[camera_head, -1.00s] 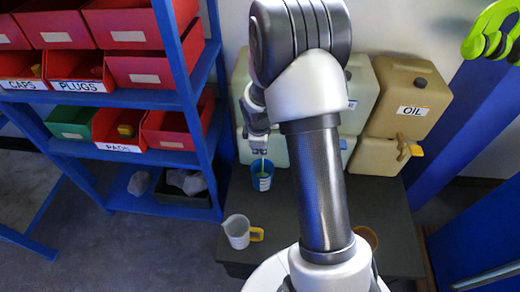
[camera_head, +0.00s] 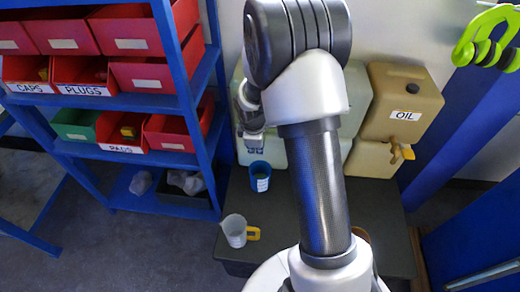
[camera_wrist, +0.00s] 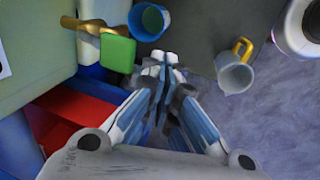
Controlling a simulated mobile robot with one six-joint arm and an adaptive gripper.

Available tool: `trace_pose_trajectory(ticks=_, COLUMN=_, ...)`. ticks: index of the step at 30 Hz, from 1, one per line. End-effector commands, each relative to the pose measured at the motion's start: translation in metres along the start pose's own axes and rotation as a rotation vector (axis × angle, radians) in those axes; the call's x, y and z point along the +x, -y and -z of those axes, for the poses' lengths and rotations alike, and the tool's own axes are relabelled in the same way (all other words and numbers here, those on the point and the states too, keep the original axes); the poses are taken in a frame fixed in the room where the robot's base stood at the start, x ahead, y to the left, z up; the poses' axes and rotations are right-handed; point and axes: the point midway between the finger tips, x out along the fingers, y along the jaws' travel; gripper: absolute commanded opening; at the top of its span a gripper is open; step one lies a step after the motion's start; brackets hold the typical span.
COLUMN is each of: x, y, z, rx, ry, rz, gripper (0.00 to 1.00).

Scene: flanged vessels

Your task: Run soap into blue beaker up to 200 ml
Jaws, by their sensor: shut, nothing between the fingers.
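The blue beaker (camera_head: 258,178) stands upright on the dark bench, below my gripper in the head view. In the wrist view, the beaker (camera_wrist: 146,37) has green liquid inside; its level against any marks cannot be read. Beside it is a brass-coloured tap (camera_wrist: 90,24) with a green handle (camera_wrist: 118,52), on a pale green container (camera_wrist: 45,45). The container's name label is not readable. My gripper (camera_wrist: 160,60) is shut and empty, its fingertips close to the green handle and below the beaker in the picture. I cannot tell whether they touch the handle.
A clear jug (camera_head: 235,230) with a yellow handle stands at the bench's front left; it also shows in the wrist view (camera_wrist: 234,75). A tan OIL container (camera_head: 405,95) with a yellow-handled tap is at right. Blue shelves (camera_head: 205,150) with red bins stand left. My arm hides the middle.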

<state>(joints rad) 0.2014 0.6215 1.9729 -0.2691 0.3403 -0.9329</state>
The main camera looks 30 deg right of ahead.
Motion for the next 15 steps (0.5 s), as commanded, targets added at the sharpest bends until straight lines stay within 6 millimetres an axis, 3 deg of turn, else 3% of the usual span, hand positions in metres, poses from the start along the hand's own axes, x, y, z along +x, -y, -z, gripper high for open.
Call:
trace_pose_trajectory(ticks=1, x=-0.019, y=0.001, z=-0.001, rx=0.001, ry=-0.001, rz=-0.004, gripper=0.0)
trace_pose_trajectory(ticks=6, x=-0.055, y=0.009, z=-0.001, rx=0.0, ry=-0.001, rz=-0.003, gripper=0.0)
trace_pose_trajectory(ticks=15, x=-0.088, y=0.017, z=-0.001, rx=0.001, ry=0.001, rz=0.001, gripper=0.0)
